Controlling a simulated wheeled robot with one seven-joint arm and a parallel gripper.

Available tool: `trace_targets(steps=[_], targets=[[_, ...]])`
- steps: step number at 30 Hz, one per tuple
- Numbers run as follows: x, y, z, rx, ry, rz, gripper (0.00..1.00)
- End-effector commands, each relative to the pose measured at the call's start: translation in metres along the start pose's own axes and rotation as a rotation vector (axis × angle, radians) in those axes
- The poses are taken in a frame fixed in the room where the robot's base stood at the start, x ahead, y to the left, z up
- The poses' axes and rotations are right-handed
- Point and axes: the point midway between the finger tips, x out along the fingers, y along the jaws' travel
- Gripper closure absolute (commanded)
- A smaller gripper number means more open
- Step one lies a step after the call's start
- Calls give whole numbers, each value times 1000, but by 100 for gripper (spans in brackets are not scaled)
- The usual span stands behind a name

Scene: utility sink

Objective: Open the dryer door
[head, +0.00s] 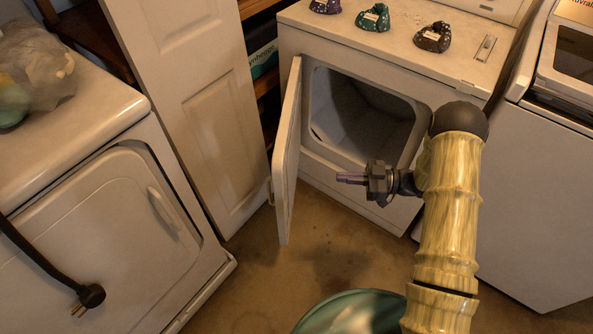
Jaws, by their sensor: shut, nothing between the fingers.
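The dryer (442,60) is a white machine at the upper middle of the head view. Its door (289,150) is swung open to the left and stands out from the front, seen nearly edge-on. The dark drum opening (362,110) shows behind it, partly hidden at the right by my arm. My gripper (340,178) is shut and empty. It points left, in front of the lower part of the opening, and appears apart from the door, to its right.
Several small dark bags (372,18) sit on the dryer top. Another white machine (90,230) with a closed door stands at left. A white panel door (185,90) is left of the dryer door. A green basin (350,312) is at the bottom. Brown floor (255,270) lies clear between.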

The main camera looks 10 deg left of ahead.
Motion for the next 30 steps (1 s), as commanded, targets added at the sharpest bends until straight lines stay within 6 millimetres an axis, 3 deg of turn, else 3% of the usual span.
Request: trace_targets(steps=[8,30], targets=[[13,0,0,-1,-1,0,100],[132,0,0,-2,-2,0,100]])
